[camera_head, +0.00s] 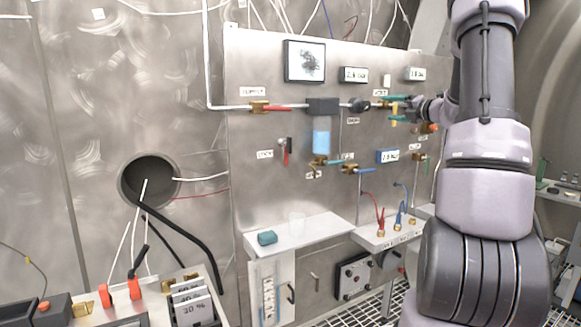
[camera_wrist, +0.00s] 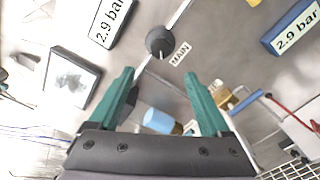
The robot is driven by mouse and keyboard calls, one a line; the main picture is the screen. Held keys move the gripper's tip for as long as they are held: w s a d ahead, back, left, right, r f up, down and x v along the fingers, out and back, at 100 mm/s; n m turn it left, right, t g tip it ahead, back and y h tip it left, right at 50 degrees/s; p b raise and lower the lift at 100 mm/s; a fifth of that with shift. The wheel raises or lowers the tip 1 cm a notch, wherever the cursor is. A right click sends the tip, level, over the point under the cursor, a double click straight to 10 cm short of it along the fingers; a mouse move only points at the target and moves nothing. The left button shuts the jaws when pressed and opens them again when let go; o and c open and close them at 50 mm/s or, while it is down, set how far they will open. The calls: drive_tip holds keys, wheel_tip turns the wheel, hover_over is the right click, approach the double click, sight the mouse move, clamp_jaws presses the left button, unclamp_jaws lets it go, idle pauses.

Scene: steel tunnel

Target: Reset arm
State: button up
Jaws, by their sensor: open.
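My gripper (camera_head: 388,108) is in front of the steel panel (camera_head: 262,180), at its upper right in the head view. Its two green fingers are apart with nothing between them. In the wrist view my gripper (camera_wrist: 158,77) is open too, with the panel beyond the fingertips. A black round knob (camera_wrist: 160,42) and a "MAIN" label (camera_wrist: 180,53) lie past the tips, apart from them as far as I can tell. My arm rises at the right of the head view and hides part of the panel's right side.
The panel carries a red-handled valve (camera_head: 270,107), a light-blue cylinder (camera_head: 321,142), a blue-framed display (camera_head: 388,156) and a square screen (camera_head: 304,62). A white shelf (camera_head: 310,236) with a teal block (camera_head: 267,238) juts out below. A round port (camera_head: 150,180) with cables is at left.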

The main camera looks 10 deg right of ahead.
drive_tip(key=s+a+r+n+g+y, duration=0.1)
drive_tip(key=s+a+n+g, duration=0.3)
drive_tip(key=s+a+n, duration=0.75)
drive_tip(key=s+a+n+g+y, duration=0.1)
drive_tip(key=s+a+n+g, duration=0.55)
drive_tip(key=a, duration=0.75)
drive_tip(key=s+f+n+h, duration=0.2)
drive_tip(key=s+n+h, duration=0.1)
drive_tip(key=s+n, duration=0.6)
drive_tip(key=s+f+n+t+h, duration=0.1)
drive_tip(key=s+f+n+h, duration=0.1)
drive_tip(key=s+n, duration=0.8)
drive_tip(key=n+h, duration=0.1)
drive_tip(key=n, duration=0.2)
drive_tip(key=shift+a, duration=0.15)
drive_tip(key=shift+w, duration=0.1)
